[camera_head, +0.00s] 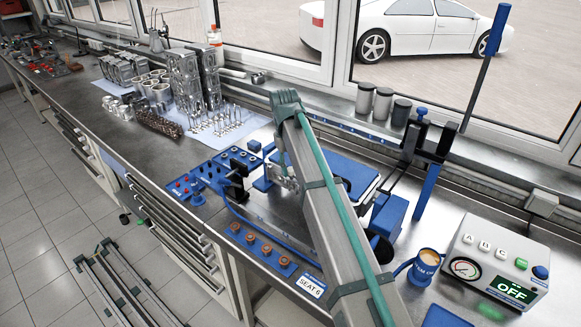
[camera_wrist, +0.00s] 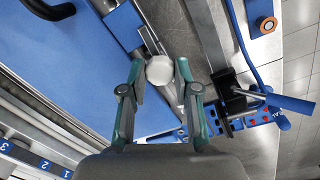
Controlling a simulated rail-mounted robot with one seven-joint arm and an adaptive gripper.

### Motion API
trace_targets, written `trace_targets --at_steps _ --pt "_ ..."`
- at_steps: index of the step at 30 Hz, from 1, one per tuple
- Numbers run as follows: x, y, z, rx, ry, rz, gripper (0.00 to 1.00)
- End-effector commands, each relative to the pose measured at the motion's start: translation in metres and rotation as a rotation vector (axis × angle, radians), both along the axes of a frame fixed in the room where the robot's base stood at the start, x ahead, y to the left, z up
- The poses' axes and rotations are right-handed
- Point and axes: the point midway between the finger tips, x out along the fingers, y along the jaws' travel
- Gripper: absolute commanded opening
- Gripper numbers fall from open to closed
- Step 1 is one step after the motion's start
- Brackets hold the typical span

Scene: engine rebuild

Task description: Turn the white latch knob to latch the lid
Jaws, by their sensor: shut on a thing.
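The white latch knob (camera_wrist: 160,70) sits between my two fingertips in the wrist view. My gripper (camera_wrist: 161,75) is shut on it, with one finger against each side. The blue lid (camera_wrist: 60,85) fills the left of the wrist view, and the knob is by its edge. In the head view the lid (camera_head: 345,172) lies flat on the bench behind my arm, which covers part of it. My gripper (camera_head: 283,180) is at the lid's left edge there, and the knob cannot be made out. I cannot tell the latch's angle.
A black clamp (camera_wrist: 235,98) with a blue handle stands close to the right of my gripper in the wrist view. A blue strip with several copper-coloured pieces (camera_head: 262,247) lies at the bench front. A control box (camera_head: 495,262) reading OFF stands at right.

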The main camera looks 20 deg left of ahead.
Motion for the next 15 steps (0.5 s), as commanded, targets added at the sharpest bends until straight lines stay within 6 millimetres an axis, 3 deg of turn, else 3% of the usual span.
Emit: trace_targets --at_steps 15 --pt "0.0001 -0.0001 -0.0001 -0.006 0.001 0.107 0.00"
